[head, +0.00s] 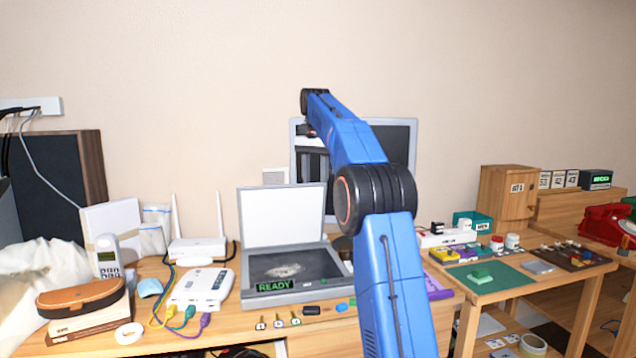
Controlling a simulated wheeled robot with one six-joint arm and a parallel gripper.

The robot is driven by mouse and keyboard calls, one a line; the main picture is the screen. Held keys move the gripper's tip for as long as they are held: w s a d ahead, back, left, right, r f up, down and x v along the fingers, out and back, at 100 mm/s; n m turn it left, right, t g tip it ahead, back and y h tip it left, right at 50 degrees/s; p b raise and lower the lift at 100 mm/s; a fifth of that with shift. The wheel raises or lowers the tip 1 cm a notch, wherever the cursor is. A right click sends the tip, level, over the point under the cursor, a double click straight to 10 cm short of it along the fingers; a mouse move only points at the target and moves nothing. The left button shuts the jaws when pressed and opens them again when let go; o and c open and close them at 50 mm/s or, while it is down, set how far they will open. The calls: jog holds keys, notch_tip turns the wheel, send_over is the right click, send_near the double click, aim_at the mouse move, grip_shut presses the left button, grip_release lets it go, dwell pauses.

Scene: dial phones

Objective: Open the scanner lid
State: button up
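The scanner (250,300) is a grey flatbed on the wooden desk, left of my arm. Its lid (282,217) stands up, open, at the back edge, with its white inner face showing. The dark glass bed (325,268) is uncovered, with a pale smudge-like patch on it. A green READY display (274,286) is lit on the front edge. My blue arm rises in front of the scanner's right side and hides part of it.
A grey-framed screen (404,137) stands behind my arm. A white router (197,248) and a white box with coloured cables (202,287) stand left of the scanner. Several small keys and blocks lie before it. A side table (495,290) with small items is at right.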

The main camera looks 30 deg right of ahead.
jog(key=shift+d+f, duration=0.1)
jog(key=shift+f, duration=0.3)
